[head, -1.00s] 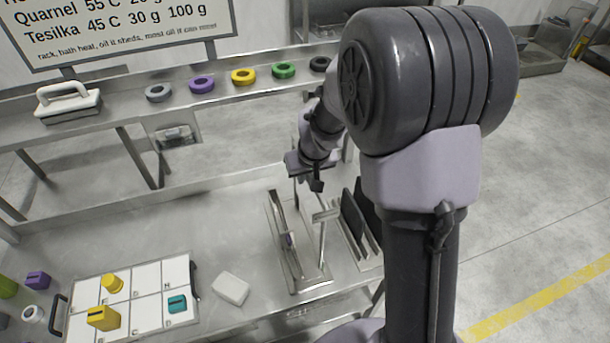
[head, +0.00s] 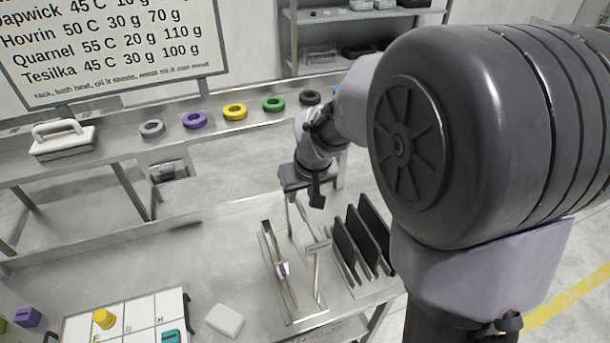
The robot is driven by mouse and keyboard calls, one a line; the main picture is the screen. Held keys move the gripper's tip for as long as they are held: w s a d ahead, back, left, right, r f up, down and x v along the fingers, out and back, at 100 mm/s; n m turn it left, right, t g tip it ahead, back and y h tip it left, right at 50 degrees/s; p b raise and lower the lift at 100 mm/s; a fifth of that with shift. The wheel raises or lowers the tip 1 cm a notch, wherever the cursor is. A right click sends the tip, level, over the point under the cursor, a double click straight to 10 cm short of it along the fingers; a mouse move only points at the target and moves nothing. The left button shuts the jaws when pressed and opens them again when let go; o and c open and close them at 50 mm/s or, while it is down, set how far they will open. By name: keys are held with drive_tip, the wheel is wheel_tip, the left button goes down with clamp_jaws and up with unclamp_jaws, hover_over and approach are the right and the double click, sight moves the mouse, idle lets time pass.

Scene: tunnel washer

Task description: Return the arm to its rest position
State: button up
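My gripper (head: 314,192) hangs at the end of my folded arm above the steel table, over the back end of the metal rack. The arm's large dark joint fills the right of the head view. The fingers are small, dark and partly hidden, so I cannot tell if they are open or shut. I see nothing clearly held.
The steel table (head: 200,255) bears a metal rack (head: 272,262), a holder with dark upright plates (head: 362,238), a white block (head: 225,320) and a white gridded tray (head: 140,312). Coloured rings (head: 235,111) line the shelf behind, beside a white-handled block (head: 62,140). A sign stands behind.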

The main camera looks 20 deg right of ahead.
drive_tip(key=p+v, duration=0.1)
drive_tip(key=v, duration=0.6)
drive_tip(key=s+a+f+m+y+b, duration=0.1)
drive_tip(key=s+a+f+m+b, duration=0.1)
drive_tip(key=s+a+f+b, duration=0.2)
drive_tip(key=s+a+f+m+t+y+b, duration=0.1)
drive_tip(key=s+a+f+m+b, duration=0.1)
drive_tip(key=s+b, duration=0.8)
drive_tip(key=s+a+f, duration=0.1)
drive_tip(key=s+f, duration=0.1)
drive_tip(key=s, duration=0.4)
drive_tip(key=shift+a+f, duration=0.25)
drive_tip(key=shift+a, duration=0.15)
